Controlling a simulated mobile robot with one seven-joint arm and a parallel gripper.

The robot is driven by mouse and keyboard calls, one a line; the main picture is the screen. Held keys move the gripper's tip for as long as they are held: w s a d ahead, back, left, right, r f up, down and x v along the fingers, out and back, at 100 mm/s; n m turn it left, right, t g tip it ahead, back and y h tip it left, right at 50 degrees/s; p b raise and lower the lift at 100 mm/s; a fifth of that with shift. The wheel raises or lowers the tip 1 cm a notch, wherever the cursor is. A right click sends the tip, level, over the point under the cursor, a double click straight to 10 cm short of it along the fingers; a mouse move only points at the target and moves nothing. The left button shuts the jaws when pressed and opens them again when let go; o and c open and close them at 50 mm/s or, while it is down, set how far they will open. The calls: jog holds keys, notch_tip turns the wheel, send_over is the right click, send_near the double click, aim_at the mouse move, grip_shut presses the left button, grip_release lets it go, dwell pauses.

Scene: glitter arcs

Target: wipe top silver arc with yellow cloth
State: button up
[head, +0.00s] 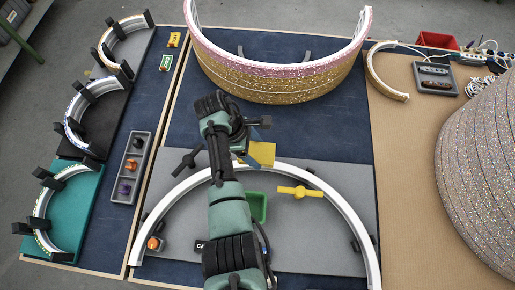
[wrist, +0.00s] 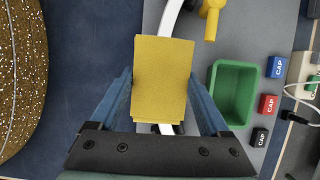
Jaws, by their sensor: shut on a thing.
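The silver arc (head: 323,186) is a large pale half ring on a grey mat in the head view; its crown lies behind and beside my arm. In the wrist view the arc (wrist: 171,18) runs up and down the picture and passes beneath the yellow cloth (wrist: 160,70). The cloth is a thick yellow pad held between my two blue fingers; my gripper (wrist: 160,92) is shut on it. In the head view the cloth (head: 262,153) shows at the arc's crown, beside my gripper (head: 243,150). Whether the cloth touches the arc cannot be told.
A green bin (wrist: 233,92) stands inside the arc, close to my gripper. A yellow tool (head: 300,192) rests near the arc's right side. A large glittery ring (head: 275,80) stands behind. Black, red and blue CAP blocks (wrist: 268,105) lie beyond the bin.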

jog(key=shift+d+r+p, duration=0.1)
jog(key=shift+r+p, duration=0.8)
jog(key=shift+r, duration=0.35)
